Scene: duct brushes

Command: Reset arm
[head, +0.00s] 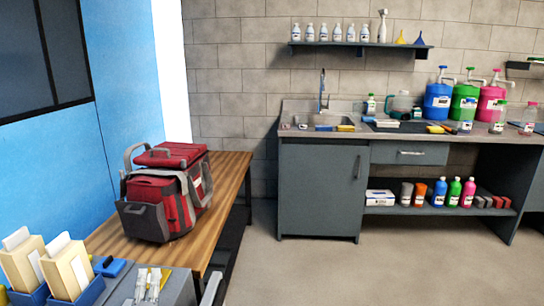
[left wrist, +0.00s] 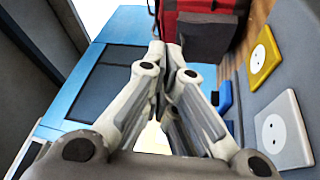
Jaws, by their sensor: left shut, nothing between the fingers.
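My left gripper (left wrist: 170,50) fills the middle of the left wrist view, its two pale fingers converging at the tips. It is shut and holds nothing. My right gripper is not in view.
The wooden bench (head: 232,170) runs along the blue wall. Blue bins with cream boxes (head: 68,268) and a grey box with small items (head: 150,284) sit at the lower left. A grey sink counter (head: 320,190) with bottles stands at the back. The floor (head: 300,270) between is clear.

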